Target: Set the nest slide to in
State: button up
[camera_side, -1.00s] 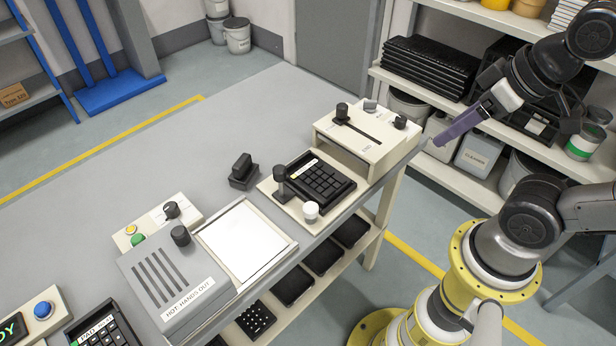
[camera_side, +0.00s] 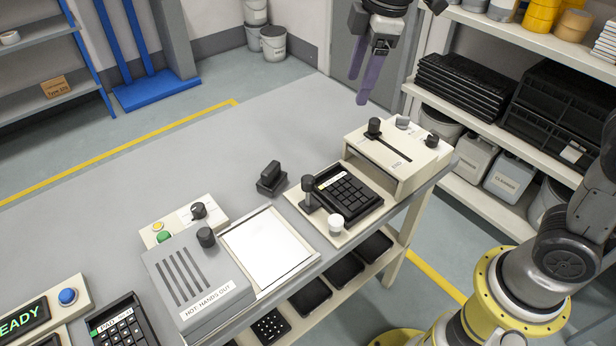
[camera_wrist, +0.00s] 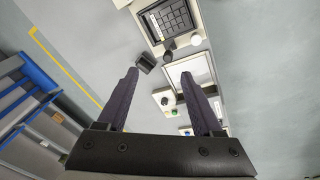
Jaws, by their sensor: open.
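A black keypad (camera_side: 347,192) sits in a nest on a beige plate (camera_side: 318,220) at the table's right side. A black post handle (camera_side: 308,190) and a white knob (camera_side: 336,223) stand on that plate. Behind it is a beige housing (camera_side: 407,180) with a slot on top and a black knob (camera_side: 374,127) at the slot's far-left end. I cannot tell which handle belongs to the nest slide. My gripper (camera_side: 372,88) is open and empty, high above the back of the housing. In the wrist view, the keypad (camera_wrist: 173,20) shows beyond the open fingers (camera_wrist: 160,74).
A grey hot box (camera_side: 198,285) labelled "HOT: HANDS OUT" and a white tray (camera_side: 267,244) stand left of the nest. A small black block (camera_side: 271,179) stands behind them. The table's back left is clear. Shelves (camera_side: 470,140) stand at right.

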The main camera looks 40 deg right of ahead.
jog(key=w+a+f+n+g, duration=0.1)
jog(key=w+a+f, duration=0.3)
jog(key=f, duration=0.1)
jog(key=g, duration=0.1)
send_over(309, 178)
notch_tip(309, 178, down, 5)
jog(key=shift+n, duration=0.4)
notch_tip(309, 178, down, 14)
jog(key=shift+a+r, duration=0.1)
jog(key=shift+r, duration=0.1)
jog(key=shift+c, duration=0.3)
grip_shut()
jog(key=shift+r, duration=0.1)
dwell(0.4)
